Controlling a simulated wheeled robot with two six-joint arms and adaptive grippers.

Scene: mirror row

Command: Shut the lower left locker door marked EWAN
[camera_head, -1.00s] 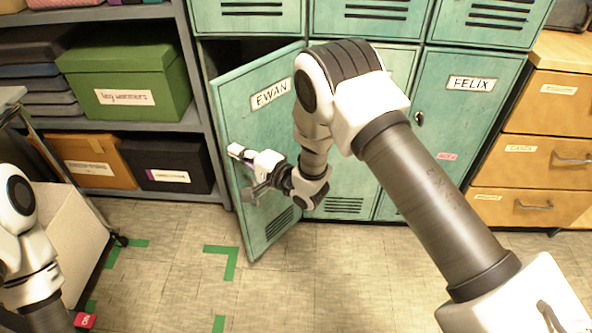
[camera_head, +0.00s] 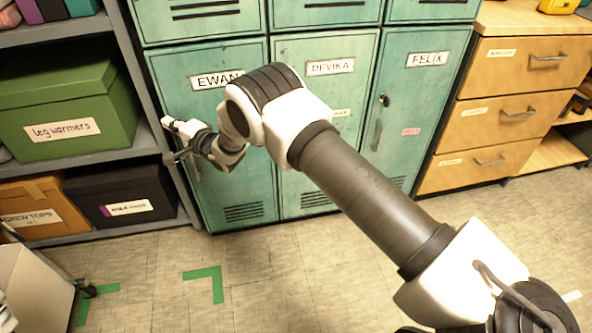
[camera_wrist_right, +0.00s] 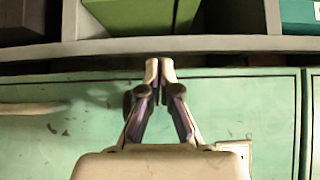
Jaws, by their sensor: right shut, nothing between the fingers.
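The EWAN door (camera_head: 245,165) is the lower left locker door, green with a white name label and vent slots near its foot. It looks flush with the DEVIKA door (camera_head: 342,95) beside it; no open gap shows, but my arm hides part of it. My right gripper (camera_head: 172,128) is at the door's left edge, shut and empty. In the right wrist view the shut fingertips (camera_wrist_right: 160,65) are over the green door front (camera_wrist_right: 75,145), near its edge; whether they touch cannot be told. My left gripper is not in view.
A grey shelf unit (camera_head: 158,105) stands close against the lockers' left side, with a green box (camera_head: 60,110) and a black box (camera_head: 120,190). The FELIX door (camera_head: 425,110) and wooden drawers (camera_head: 500,110) are to the right.

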